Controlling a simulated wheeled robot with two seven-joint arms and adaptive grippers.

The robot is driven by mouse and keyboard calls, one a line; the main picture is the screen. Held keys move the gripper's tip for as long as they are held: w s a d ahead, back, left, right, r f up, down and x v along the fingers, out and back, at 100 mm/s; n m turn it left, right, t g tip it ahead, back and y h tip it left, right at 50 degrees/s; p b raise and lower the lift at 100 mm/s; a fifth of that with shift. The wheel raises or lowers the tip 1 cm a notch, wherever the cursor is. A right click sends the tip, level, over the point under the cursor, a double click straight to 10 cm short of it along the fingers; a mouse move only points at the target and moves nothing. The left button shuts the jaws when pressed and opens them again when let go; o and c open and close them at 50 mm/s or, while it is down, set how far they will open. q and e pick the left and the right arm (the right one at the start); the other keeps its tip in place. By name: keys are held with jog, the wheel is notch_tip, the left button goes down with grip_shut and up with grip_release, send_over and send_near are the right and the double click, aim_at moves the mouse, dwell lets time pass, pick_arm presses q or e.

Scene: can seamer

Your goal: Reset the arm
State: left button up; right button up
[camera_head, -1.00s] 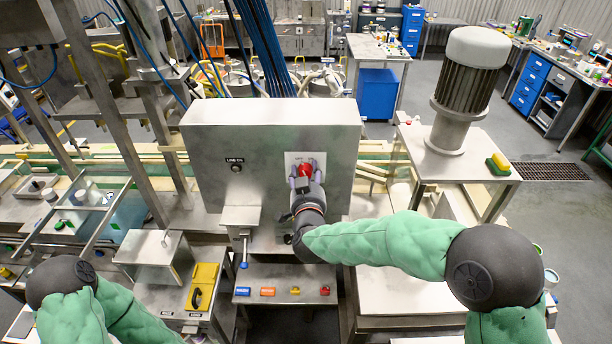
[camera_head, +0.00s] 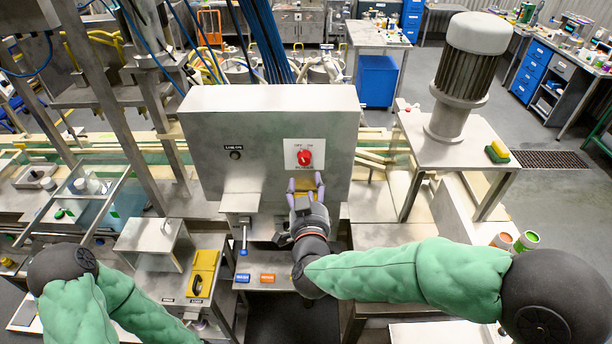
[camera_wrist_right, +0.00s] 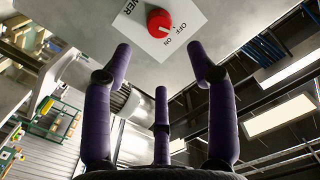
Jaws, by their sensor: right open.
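My right gripper (camera_head: 305,190) is open and empty, in front of the steel control box (camera_head: 222,112) and a little below its red rotary knob (camera_head: 305,158). The knob sits on a white plate marked OFF and ON, and nothing touches it. In the right wrist view the spread purple fingers (camera_wrist_right: 160,62) point up toward the box, with the red knob (camera_wrist_right: 159,21) beyond them, apart from the fingertips. My left arm enters at the lower left of the head view; its gripper is out of the picture.
A lever with a blue end (camera_head: 243,252) hangs below the box at left. Blue (camera_head: 243,278) and orange (camera_head: 268,278) buttons sit on the lower panel. A yellow item (camera_head: 203,274) lies at left. A motor (camera_head: 470,70) stands on a steel stand at right.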

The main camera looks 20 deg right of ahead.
jog(key=shift+v, duration=0.8)
notch_tip(320, 180, down, 40)
jog(key=s+a+n+g+y+b, duration=0.1)
jog(key=a+n+g+y+b, duration=0.15)
jog(key=g+y+b, duration=0.75)
jog(key=s+f+g+b, duration=0.2)
jog(key=s+f+b, duration=0.3)
jog(key=f, duration=0.5)
jog(key=s+a+f+g+h+b, duration=0.1)
jog(key=s+f+g+b, duration=0.1)
jog(key=s+f+b, duration=0.4)
jog(key=s+a+f+g+h+b, duration=0.1)
jog(key=s+f+b, duration=0.4)
jog(key=f, duration=1)
jog(key=s+g, duration=0.1)
jog(key=s, duration=0.2)
jog(key=shift+a+n+g, duration=0.25)
jog(key=shift+n+g, duration=0.05)
jog(key=shift+n, duration=0.05)
